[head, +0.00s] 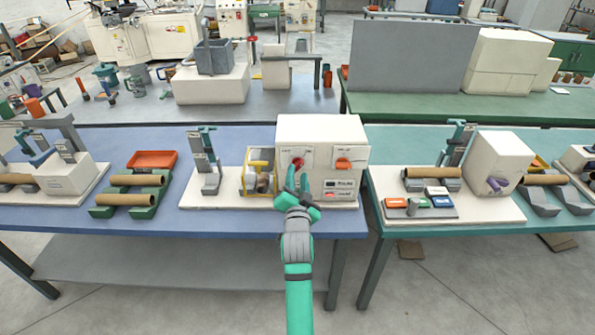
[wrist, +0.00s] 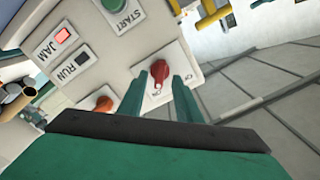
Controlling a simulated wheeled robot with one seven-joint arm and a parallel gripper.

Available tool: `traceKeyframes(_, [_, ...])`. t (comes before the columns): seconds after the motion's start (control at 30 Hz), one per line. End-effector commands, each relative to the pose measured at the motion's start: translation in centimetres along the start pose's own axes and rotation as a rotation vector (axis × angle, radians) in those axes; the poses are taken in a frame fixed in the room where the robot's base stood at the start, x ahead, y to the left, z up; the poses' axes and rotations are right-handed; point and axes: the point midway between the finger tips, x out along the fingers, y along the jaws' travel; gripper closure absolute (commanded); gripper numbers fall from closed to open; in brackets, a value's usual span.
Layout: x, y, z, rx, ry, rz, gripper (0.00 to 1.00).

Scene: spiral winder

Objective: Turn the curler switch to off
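A cream control box (head: 325,132) on the blue table has a red knob (head: 298,163) on its front left and an orange knob (head: 343,163) to its right. In the wrist view the red knob (wrist: 159,72) sits on a white plate with small lettering beside it. The frames do not clearly show which knob is the curler switch. My gripper (head: 298,178) is at the red knob. In the wrist view my gripper (wrist: 159,84) has its fingers apart on either side of the red knob, with visible gaps.
The box also carries a green START button (wrist: 126,3), a lit red JAM lamp (wrist: 62,35) and a dark RUN lamp (wrist: 82,58). A yellow-framed mechanism (head: 260,172) stands just left of the box. A cardboard tube holder (head: 130,198) is further left.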

Motion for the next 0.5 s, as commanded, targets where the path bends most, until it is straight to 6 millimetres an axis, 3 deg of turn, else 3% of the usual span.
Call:
traceKeyframes(0.2, [2.4,0.0,-0.1,0.000,0.001,-0.001,0.69])
traceKeyframes(0.5, [3.0,0.0,0.0,0.001,0.000,0.000,0.69])
